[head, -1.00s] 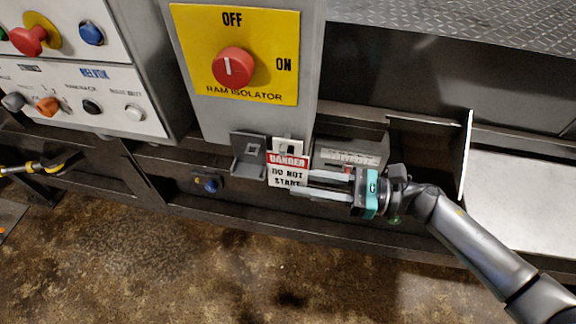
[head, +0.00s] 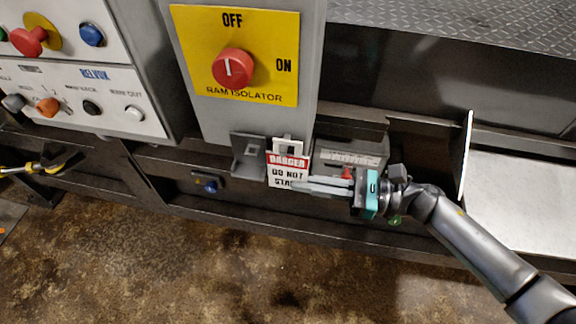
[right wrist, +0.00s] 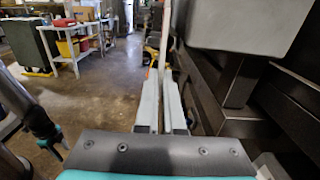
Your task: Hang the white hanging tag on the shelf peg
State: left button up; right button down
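The white hanging tag (head: 287,163) has a red DANGER band, black DO NOT START lettering and a slotted top. It is upright in front of the panel's lower edge. My right gripper (head: 298,185) is shut on the tag's lower right part, covering some lettering. In the right wrist view its fingers (right wrist: 164,85) are close together with the thin tag (right wrist: 167,35) edge-on between them. A grey bracket (head: 247,155) is just left of the tag; I cannot clearly make out a peg.
The yellow RAM ISOLATOR plate (head: 270,80) with a red knob (head: 233,68) is above. A grey box (head: 345,152) with a red item (head: 347,172) is right of the tag. A blue button (head: 211,185) is lower left. The floor in front is clear.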

jog(key=shift+r, duration=0.5)
dwell(0.4)
jog(key=s+a+p, duration=0.2)
jog(key=s, duration=0.4)
jog(key=shift+s, duration=0.35)
dwell(0.9)
dwell(0.4)
jog(key=shift+d, duration=0.1)
